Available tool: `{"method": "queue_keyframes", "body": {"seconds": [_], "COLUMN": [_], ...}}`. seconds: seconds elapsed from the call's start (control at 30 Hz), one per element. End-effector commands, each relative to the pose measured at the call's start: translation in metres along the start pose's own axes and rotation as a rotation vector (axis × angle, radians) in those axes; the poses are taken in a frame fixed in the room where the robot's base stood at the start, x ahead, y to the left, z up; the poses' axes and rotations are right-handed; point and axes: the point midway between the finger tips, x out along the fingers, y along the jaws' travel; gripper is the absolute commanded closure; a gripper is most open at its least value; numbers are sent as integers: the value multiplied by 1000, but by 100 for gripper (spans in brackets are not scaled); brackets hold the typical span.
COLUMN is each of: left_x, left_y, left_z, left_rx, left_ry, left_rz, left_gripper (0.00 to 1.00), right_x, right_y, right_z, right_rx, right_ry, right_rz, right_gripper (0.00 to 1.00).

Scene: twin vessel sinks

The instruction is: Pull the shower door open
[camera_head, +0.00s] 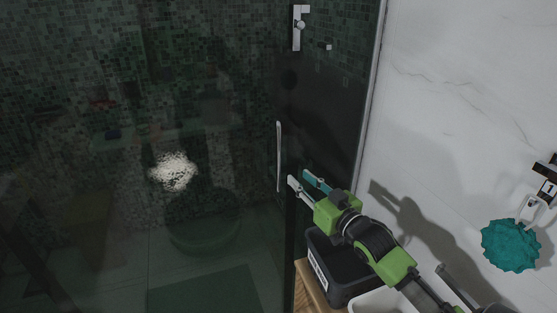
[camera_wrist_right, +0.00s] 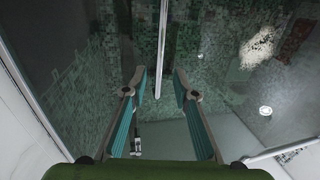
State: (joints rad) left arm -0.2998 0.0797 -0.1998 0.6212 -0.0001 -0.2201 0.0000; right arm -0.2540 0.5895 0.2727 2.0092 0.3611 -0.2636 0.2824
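The shower door (camera_head: 225,110) is a dark see-through glass panel, and it looks shut. Its pale vertical handle (camera_head: 279,157) is near the panel's right edge. My right gripper (camera_head: 298,179) is just right of the handle's lower end, fingers pointing toward the glass. In the right wrist view its two teal-padded fingers (camera_wrist_right: 158,88) are spread with nothing gripped. A pale upright bar (camera_wrist_right: 162,45), seemingly the handle, shows between and beyond the fingertips. Contact with it cannot be told. My left gripper is not in view.
A black bin (camera_head: 345,272) stands below my right arm on a wooden surface (camera_head: 312,288). A white marble wall (camera_head: 460,80) is on the right, with a teal sponge (camera_head: 510,245) hanging from it.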

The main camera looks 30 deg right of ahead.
Motion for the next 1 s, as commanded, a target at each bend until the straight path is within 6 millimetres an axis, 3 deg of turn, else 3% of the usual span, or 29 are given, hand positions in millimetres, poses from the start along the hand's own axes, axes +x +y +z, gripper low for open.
{"method": "queue_keyframes", "body": {"seconds": [0.6, 0.8, 1.0], "left_x": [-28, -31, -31], "left_y": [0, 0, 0], "left_z": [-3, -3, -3], "left_rx": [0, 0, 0], "left_ry": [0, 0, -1], "left_rz": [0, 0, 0], "left_gripper": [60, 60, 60], "right_x": [104, 120, 124], "right_y": [-1, -1, -1], "right_z": [-2, 0, 1], "right_rx": [-2, -1, -2], "right_ry": [-2, -3, -4], "right_rz": [1, 0, 0], "right_gripper": [73, 73, 73]}}
